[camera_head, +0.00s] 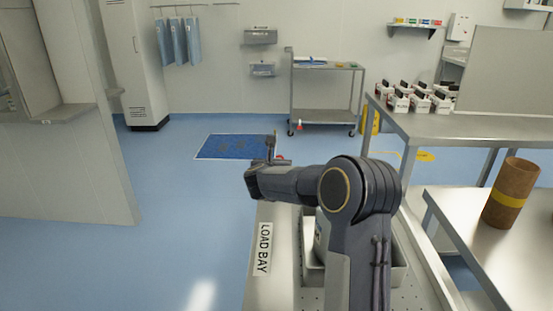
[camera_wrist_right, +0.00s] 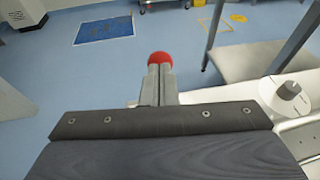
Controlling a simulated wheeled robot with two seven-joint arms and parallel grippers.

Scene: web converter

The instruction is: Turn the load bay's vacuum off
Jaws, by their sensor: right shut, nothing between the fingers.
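The load bay (camera_head: 258,285) is a pale bench with a "LOAD BAY" label (camera_head: 264,249), below and beyond my right arm. My right gripper (camera_wrist_right: 159,72) is shut and empty. Straight past its fingertips in the wrist view is a round red knob (camera_wrist_right: 160,59); I cannot tell whether they touch. In the head view my right gripper (camera_head: 272,143) is at the bay's far end, and a sliver of the red knob (camera_head: 281,157) shows beside it. The rest of the knob and its mount are hidden. My left gripper is not in view.
A grey tray (camera_head: 398,277) lies on the bay, partly behind my arm. Steel tables (camera_head: 450,127) stand at right, one bearing a brown roll (camera_head: 510,195). Blue floor is open at left.

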